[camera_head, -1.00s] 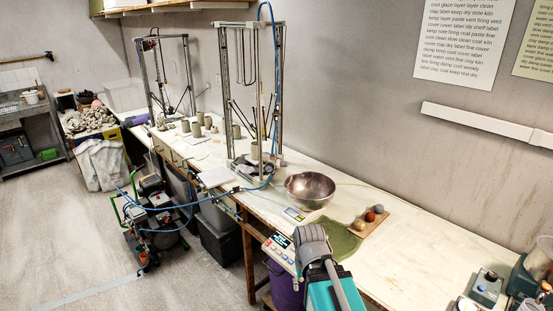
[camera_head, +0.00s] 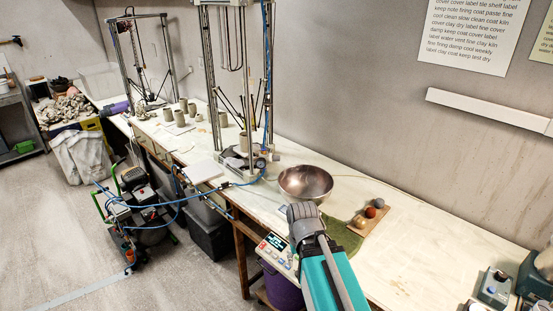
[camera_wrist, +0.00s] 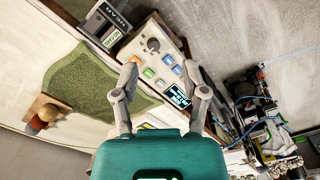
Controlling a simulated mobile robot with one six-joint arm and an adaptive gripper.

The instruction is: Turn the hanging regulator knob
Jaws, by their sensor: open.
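My gripper (camera_wrist: 161,72) is open and empty in the wrist view, its two fingers apart. A pale control panel (camera_wrist: 140,56) with a round grey knob (camera_wrist: 153,45), coloured buttons and a small screen (camera_wrist: 178,96) lies beyond and between the fingers, apart from them. In the head view the panel (camera_head: 277,250) is at the table's front edge, left of my arm. A small dark round fitting (camera_head: 260,163) sits by the blue hose at the tall frame's base; I cannot tell whether it is the regulator.
A metal bowl (camera_head: 305,183), a green mat (camera_head: 342,236) and a board with balls (camera_head: 360,226) lie on the table near my arm. A compressor (camera_head: 143,209) with blue hoses stands on the floor at left. The right part of the tabletop is fairly clear.

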